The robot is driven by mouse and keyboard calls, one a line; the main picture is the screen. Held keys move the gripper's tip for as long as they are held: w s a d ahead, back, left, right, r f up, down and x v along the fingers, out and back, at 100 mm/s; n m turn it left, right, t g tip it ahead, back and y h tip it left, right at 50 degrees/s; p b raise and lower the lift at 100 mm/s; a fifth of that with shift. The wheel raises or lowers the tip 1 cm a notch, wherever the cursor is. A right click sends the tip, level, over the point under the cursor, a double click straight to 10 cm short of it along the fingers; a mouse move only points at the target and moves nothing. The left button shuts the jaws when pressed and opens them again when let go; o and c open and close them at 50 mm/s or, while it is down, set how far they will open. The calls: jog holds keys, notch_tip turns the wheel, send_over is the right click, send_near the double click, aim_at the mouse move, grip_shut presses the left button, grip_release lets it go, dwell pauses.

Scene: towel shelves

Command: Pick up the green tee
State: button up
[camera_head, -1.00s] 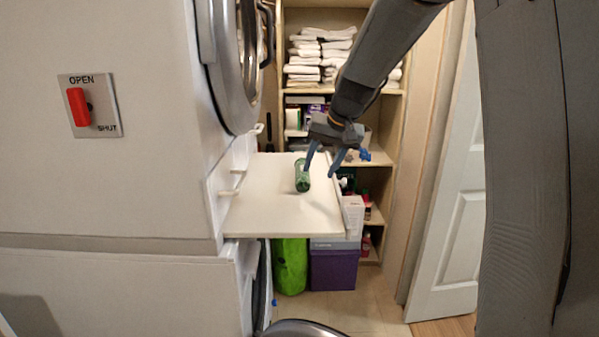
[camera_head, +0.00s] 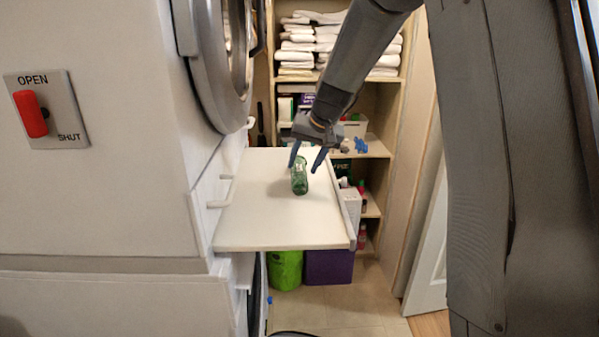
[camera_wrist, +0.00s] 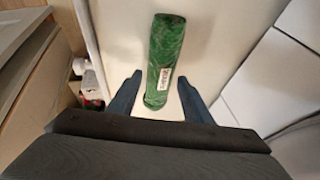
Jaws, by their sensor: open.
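The green tee (camera_head: 299,177) is a rolled, mottled green bundle lying on the white pull-out board (camera_head: 262,230). In the wrist view the green tee (camera_wrist: 166,55) lies lengthwise, with a small white label on its side. My gripper (camera_head: 306,170) is open above the board, close to the far end of the tee in the head view. In the wrist view my gripper (camera_wrist: 160,84) has its two fingertips on either side of the tee's near end, with gaps on both sides. Whether the fingers are level with the tee cannot be told.
The white machine (camera_head: 110,190) stands at left, with a red handle (camera_head: 31,114) on its OPEN/SHUT plate. Shelves behind hold white towels (camera_head: 297,45) and bottles. The board's front is clear.

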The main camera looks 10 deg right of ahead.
aim_at(301, 169)
jog(key=shift+p+x, duration=0.4)
jog(key=shift+x, duration=1.15)
jog(key=c, duration=0.8)
